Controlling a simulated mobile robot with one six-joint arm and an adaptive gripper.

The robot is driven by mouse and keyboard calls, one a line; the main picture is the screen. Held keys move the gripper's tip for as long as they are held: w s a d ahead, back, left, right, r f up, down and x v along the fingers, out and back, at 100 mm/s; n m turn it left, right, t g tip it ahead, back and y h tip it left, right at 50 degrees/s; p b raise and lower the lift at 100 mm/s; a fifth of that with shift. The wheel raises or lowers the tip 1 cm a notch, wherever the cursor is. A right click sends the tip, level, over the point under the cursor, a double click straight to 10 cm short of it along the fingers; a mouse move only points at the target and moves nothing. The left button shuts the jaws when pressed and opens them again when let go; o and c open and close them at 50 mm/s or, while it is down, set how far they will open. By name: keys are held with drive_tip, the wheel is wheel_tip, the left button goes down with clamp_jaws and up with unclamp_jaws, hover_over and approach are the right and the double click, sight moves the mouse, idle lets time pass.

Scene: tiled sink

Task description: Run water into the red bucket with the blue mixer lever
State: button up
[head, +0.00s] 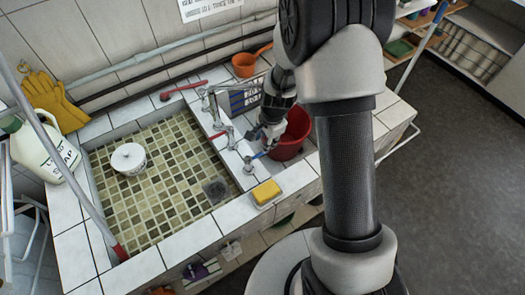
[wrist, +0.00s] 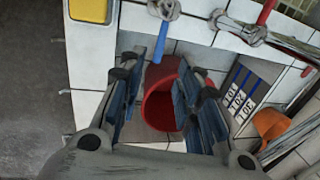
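The red bucket (head: 291,138) stands at the right of the sink, partly hidden by my arm. In the wrist view the red bucket (wrist: 158,108) shows between my fingers, and no water is visible in it. The blue mixer lever (head: 262,154) sits on a metal tap at the basin's right rim. In the wrist view the blue lever (wrist: 160,44) points down toward the space between my fingertips. My gripper (head: 266,137) is close above the lever. In the wrist view my gripper (wrist: 164,78) is open, its blue-grey fingers spread apart; contact with the lever cannot be told.
A red lever (head: 217,135) sits on another tap beside it. A yellow sponge (head: 266,191) lies on the front tiles.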

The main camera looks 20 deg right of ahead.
sight(262, 154)
drive_tip(key=f, duration=0.3)
drive_tip(key=w+f+b, duration=0.1)
drive_tip(key=f, duration=0.2)
drive_tip(key=f+b, duration=0.1)
drive_tip(key=f, duration=0.1)
drive_tip(key=shift+w+a+f, duration=0.3)
drive_tip(key=shift+w+f, duration=0.05)
drive_tip(key=shift+f, duration=0.05)
drive_tip(key=shift+c, duration=0.3)
clamp_jaws()
